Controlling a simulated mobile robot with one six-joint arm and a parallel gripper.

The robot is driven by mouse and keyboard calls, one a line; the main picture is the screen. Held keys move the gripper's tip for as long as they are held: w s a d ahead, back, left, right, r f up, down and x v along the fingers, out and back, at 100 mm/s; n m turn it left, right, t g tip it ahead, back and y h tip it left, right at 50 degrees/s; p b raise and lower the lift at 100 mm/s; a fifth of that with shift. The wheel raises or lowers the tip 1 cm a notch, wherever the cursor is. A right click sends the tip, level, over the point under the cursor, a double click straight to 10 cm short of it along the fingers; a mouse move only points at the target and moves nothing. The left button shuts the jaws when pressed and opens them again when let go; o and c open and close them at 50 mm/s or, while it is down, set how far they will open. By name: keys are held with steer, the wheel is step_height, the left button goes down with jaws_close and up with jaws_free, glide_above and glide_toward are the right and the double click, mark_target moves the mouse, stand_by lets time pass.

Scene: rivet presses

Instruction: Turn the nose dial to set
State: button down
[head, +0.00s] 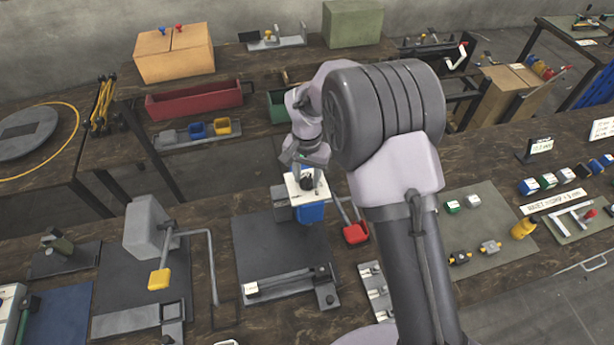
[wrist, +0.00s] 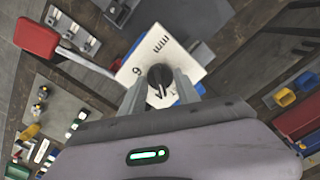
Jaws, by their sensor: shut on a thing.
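The nose dial is a small black knob (wrist: 160,74) in the middle of a white plate (wrist: 190,58) with dark printed marks. My gripper (wrist: 161,86) is shut on the knob, one finger on each side, and the fingers hide part of the plate's lower edge. In the head view the plate (head: 292,188) sits on a blue and grey press (head: 311,213), with my gripper (head: 307,180) above it. The knob's exact setting cannot be told.
A red-ended lever (head: 355,233) stands right of the press, and it also shows in the wrist view (wrist: 37,37). A grey press with a yellow-ended lever (head: 159,279) stands to the left. Red (head: 195,101) and green bins (head: 278,106) lie behind. A mat with small parts (head: 480,225) lies right.

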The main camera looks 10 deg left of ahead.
mark_target(307, 179)
steer(key=n, duration=0.6)
steer(key=shift+n, duration=0.4)
steer(key=shift+r, duration=0.1)
stand_by(0.3)
steer(key=c, duration=0.9)
jaws_free()
step_height(307, 179, up, 17)
steer(key=shift+r+p, duration=0.15)
steer(key=shift+p, duration=0.75)
